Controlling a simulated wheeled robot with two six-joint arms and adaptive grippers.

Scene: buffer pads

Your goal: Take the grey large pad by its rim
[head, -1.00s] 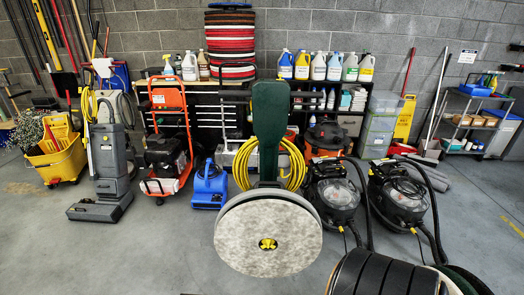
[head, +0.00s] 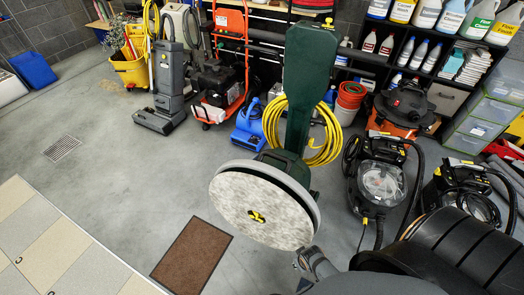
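The grey large pad (head: 240,205) is a mottled pale grey disc on the round head of a dark green floor buffer (head: 305,85). It faces me, tilted, with a yellow and black centre piece (head: 257,217). My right gripper (head: 308,258) comes in from the bottom right and shows close to the pad's lower right rim. Its fingers are small and partly hidden, so I cannot tell whether they are open or touching the rim. My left gripper is not in view.
A brown mat (head: 192,255) lies at the lower left of the pad. A blue blower (head: 250,125) stands behind.

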